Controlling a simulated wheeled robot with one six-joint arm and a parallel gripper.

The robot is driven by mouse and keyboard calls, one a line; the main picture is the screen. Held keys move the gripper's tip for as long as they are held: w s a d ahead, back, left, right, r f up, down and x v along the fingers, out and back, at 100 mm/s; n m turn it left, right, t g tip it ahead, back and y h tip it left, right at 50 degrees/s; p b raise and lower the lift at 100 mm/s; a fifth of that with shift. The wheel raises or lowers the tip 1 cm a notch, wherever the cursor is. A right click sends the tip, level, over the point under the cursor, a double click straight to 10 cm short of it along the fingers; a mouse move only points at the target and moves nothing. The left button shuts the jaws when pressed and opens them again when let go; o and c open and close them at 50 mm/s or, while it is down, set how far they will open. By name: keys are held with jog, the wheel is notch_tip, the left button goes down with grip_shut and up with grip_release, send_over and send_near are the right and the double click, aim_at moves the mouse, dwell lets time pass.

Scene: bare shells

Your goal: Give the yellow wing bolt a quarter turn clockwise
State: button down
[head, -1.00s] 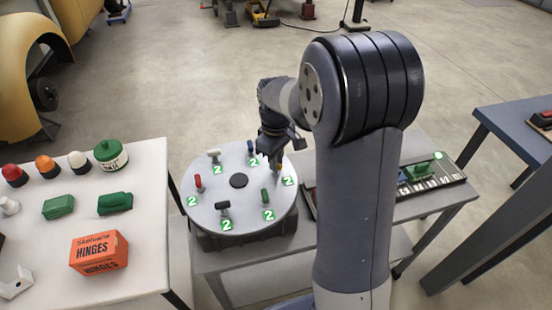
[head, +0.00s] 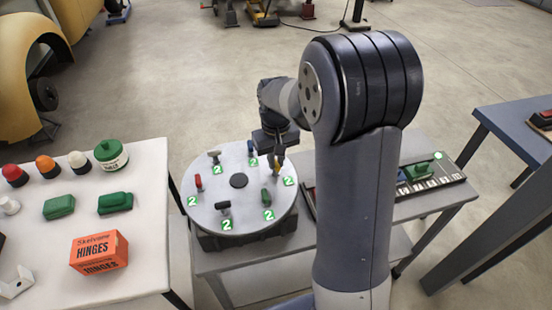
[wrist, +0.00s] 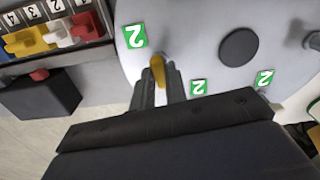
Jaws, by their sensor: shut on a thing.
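The yellow wing bolt (wrist: 157,72) stands near the rim of the round grey plate (head: 238,206), beside a green label marked 2 (wrist: 134,37). My gripper (wrist: 158,88) is shut on the yellow wing bolt, with one finger on each side of its wing. In the head view my gripper (head: 277,169) reaches down to the right side of the plate. The bolt's lower part is hard to make out there.
Other wing bolts ring the plate: blue (head: 251,149), red (head: 198,182), black (head: 222,207) and green (head: 265,196). A numbered rack (head: 440,181) lies at right. A table (head: 145,245) at left holds an orange hinges box (head: 98,252).

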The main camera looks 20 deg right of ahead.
aim_at(276, 163)
jog(key=shift+m, duration=0.7)
jog(key=c, duration=1.4)
grip_release()
jog(key=shift+c, duration=0.2)
notch_tip(276, 163, up, 11)
jog(key=shift+f, duration=0.2)
notch_tip(276, 163, down, 11)
jog(key=shift+r, duration=0.15)
